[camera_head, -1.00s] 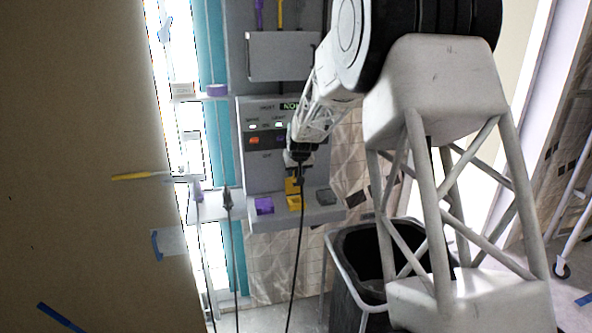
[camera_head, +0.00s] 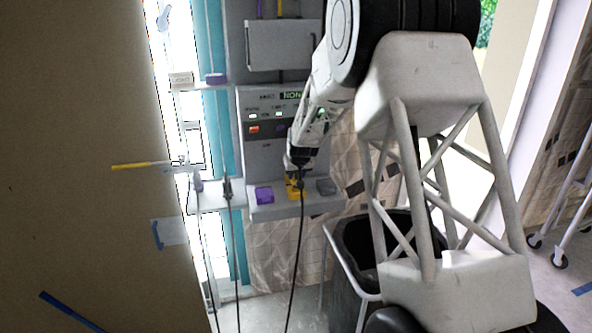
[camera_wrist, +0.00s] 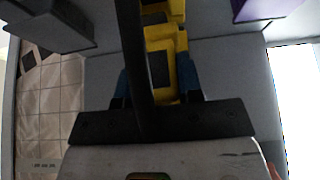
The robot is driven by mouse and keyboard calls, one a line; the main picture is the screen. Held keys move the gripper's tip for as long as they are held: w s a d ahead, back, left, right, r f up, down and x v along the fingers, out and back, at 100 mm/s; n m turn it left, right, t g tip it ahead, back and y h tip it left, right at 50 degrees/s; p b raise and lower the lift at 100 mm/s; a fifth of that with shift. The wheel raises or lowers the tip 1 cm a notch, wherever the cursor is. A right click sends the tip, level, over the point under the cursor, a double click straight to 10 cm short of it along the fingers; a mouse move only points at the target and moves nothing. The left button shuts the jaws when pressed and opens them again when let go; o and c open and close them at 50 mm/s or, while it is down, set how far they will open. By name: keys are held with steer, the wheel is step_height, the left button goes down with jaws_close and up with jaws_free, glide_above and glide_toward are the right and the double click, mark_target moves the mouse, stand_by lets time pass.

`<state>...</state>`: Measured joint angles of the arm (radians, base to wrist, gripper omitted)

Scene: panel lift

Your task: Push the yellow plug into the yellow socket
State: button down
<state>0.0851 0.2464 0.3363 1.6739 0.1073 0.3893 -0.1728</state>
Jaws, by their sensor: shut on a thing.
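My gripper (camera_head: 297,171) is at the front of the grey panel, just above its lower shelf. In the wrist view its blue fingers (camera_wrist: 157,80) are shut on the yellow plug (camera_wrist: 181,72), one on each side. A black cable crosses in front of the plug and hangs down in the head view. The yellow socket (camera_head: 296,193) is on the shelf right below my gripper; its yellow also shows past the plug in the wrist view (camera_wrist: 172,12). Plug and socket overlap in both views, so I cannot tell whether the plug is inside the socket.
A purple socket (camera_head: 264,195) sits left of the yellow one, and a grey socket (camera_head: 326,187) sits right. Other cabled plugs (camera_head: 227,188) hang at the left shelf. A dark bin (camera_head: 352,262) stands below right.

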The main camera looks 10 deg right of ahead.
steer(key=shift+f, duration=0.8)
steer(key=shift+f, duration=0.6)
stand_by(1.2)
steer(key=c, duration=0.7)
jaws_free()
steer(key=shift+r, duration=0.15)
steer(key=v, duration=0.7)
steer(key=shift+s+r, duration=0.2)
steer(key=shift+r, duration=0.05)
